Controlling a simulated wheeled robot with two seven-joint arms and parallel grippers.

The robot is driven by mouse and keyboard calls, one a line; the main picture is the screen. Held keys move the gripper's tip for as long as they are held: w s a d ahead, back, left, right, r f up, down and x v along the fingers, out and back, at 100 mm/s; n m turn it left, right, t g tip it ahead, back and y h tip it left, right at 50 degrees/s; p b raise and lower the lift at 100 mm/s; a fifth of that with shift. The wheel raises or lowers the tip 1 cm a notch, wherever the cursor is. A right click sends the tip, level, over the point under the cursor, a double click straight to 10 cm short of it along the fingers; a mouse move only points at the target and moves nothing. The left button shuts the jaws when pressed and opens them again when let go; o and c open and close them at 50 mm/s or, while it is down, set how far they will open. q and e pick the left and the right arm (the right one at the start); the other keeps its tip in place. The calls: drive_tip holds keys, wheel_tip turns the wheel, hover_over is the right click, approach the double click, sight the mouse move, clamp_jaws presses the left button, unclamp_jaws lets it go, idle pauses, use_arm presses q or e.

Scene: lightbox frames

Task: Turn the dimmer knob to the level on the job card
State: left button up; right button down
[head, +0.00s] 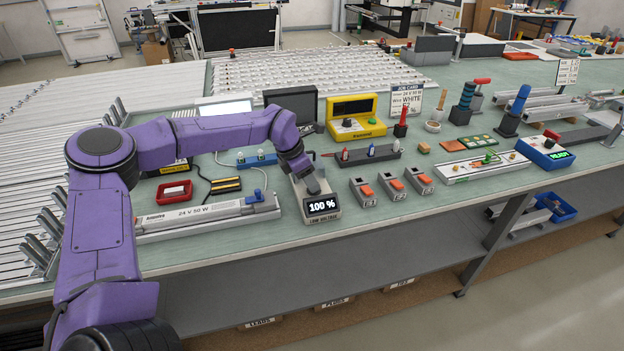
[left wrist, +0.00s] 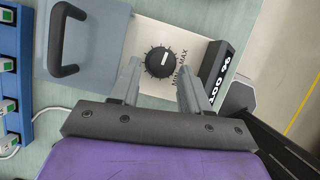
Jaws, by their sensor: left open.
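The dimmer box (head: 322,206) stands near the front edge of the bench, its display reading 100 %. Its round black knob (left wrist: 160,62) has a white pointer line, with a scale and MIN and MAX lettering around it. My purple left arm reaches over the box, hiding the knob in the head view. My left gripper (left wrist: 160,72) is open, with one finger on each side of the knob; contact is not visible. The job card (head: 407,98) stands behind, reading 24 V 50 W and WHITE; its percent figure is too small to read surely. My right gripper is not in view.
A grey plate with a black handle (left wrist: 66,40) lies beside the knob. Several small boxes with orange switches (head: 391,180) stand right of the dimmer. A long driver (head: 205,218) marked 24 V 50 W lies left. A yellow meter (head: 351,117) stands behind.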

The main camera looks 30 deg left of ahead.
use_arm(q)
drive_tip(key=shift+w+d+f, duration=0.1)
drive_tip(key=shift+w+f, duration=0.2)
drive_tip(key=shift+f, duration=0.25)
drive_tip(key=shift+d+f, duration=0.2)
drive_tip(key=shift+f, duration=0.05)
drive_tip(key=shift+c, duration=0.3)
drive_tip(key=c, duration=0.7)
